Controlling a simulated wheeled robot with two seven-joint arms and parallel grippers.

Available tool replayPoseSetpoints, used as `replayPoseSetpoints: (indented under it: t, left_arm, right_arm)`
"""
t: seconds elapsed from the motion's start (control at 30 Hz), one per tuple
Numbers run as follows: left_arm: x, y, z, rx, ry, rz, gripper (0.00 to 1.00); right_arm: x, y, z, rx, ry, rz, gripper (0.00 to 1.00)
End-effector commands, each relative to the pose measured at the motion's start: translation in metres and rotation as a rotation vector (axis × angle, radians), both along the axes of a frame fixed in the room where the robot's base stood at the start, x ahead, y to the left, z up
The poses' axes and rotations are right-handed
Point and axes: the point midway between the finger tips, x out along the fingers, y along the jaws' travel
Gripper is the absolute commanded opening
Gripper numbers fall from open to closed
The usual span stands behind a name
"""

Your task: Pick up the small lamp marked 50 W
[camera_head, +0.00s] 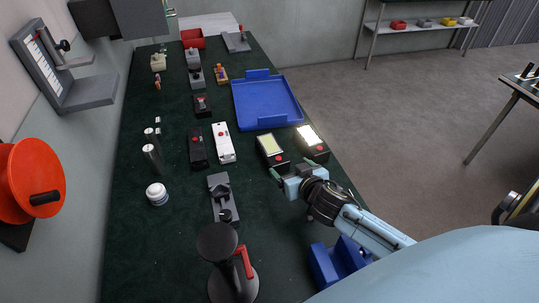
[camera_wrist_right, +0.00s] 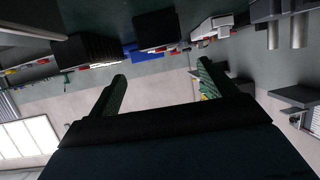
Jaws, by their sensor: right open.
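Two black lamp housings with pale lit faces and red parts stand side by side near the table's right edge. The left lamp (camera_head: 271,146) has a yellowish face; the right lamp (camera_head: 311,137) has a whiter one. Their markings are too small to read, so I cannot tell which is 50 W. My right gripper (camera_head: 290,169) is just on the near side of both lamps, open and empty. The right wrist view shows its two green fingers (camera_wrist_right: 160,73) spread, with dark boxes (camera_wrist_right: 155,29) (camera_wrist_right: 87,48) beyond them. My left gripper is not in view.
A blue tray (camera_head: 266,125) lies behind the lamps. A black device (camera_head: 197,151) and white device (camera_head: 223,144) stand to their left. A grey fixture (camera_head: 221,183), dark round-topped stand (camera_head: 233,283) and blue holder (camera_head: 323,268) are nearer. Green tabletop (camera_head: 275,225) is clear left of my arm.

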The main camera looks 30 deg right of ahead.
Motion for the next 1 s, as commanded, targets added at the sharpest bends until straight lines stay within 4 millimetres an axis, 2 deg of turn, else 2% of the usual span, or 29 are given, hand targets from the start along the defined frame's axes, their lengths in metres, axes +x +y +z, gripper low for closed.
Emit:
replayPoseSetpoints:
  t: [0.1,0.3,0.57,0.83,1.0]
  left_arm:
    - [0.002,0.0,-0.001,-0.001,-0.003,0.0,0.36]
    - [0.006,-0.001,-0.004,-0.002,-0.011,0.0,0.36]
    - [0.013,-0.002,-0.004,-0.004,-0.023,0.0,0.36]
    - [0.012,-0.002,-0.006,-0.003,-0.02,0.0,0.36]
    - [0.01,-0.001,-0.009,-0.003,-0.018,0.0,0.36]
  right_arm:
    - [0.022,-0.004,-0.007,-0.004,-0.003,0.0,0.84]
    - [0.051,-0.007,-0.019,-0.002,-0.002,0.001,0.84]
    - [0.066,-0.009,-0.025,-0.002,0.0,0.001,0.84]
    - [0.097,-0.011,-0.033,-0.004,0.0,-0.001,0.84]
    - [0.11,-0.013,-0.04,-0.001,-0.001,-0.001,0.84]
